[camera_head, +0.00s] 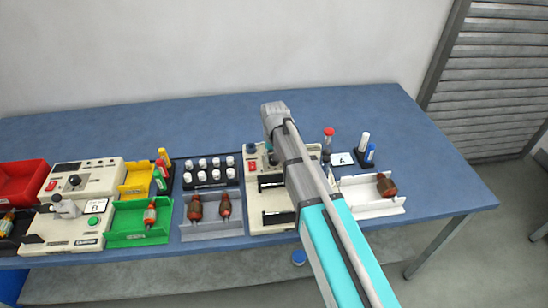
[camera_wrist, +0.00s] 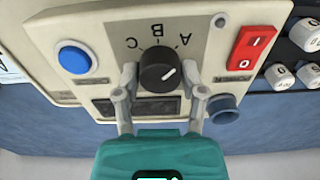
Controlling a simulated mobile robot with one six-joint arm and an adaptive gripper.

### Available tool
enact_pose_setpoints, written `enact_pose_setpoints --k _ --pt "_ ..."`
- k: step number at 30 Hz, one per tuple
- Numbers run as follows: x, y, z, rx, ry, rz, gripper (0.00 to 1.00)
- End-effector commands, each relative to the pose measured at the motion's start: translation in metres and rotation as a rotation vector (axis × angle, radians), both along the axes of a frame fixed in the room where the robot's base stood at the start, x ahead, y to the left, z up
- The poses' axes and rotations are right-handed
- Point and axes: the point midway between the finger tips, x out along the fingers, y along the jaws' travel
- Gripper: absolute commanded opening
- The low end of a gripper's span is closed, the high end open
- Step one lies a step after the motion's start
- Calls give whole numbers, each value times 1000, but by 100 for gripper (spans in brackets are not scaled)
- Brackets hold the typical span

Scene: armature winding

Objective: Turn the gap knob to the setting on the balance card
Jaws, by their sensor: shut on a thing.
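The black gap knob (camera_wrist: 158,66) sits on a cream machine panel (camera_wrist: 105,30), seen upside down in the wrist view. Letters A, B and C arc around it. A short white mark on the knob slants on its right half, and I cannot tell for sure which letter it matches. My gripper (camera_wrist: 162,82) is shut on the knob, one finger on each side. In the head view my arm hides the knob and much of its machine (camera_head: 255,205). A white card marked A (camera_head: 342,158) lies to the right of that machine, and its edge shows in the wrist view (camera_wrist: 9,70).
A blue button (camera_wrist: 74,57) and a red rocker switch (camera_wrist: 249,47) flank the knob. A tray (camera_head: 360,208) with a brown armature is at right.

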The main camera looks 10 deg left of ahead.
Motion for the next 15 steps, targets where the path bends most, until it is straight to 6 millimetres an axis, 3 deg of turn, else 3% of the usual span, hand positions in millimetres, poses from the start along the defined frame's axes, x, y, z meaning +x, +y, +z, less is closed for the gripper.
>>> enact_pose_setpoints --k 3,4,9,15 --pt "-2 0 0 -1 4 0 5" --pt "-2 -1 0 -1 4 0 57" --pt "-1 0 0 -1 3 1 88" --pt "-1 0 0 0 2 1 88"
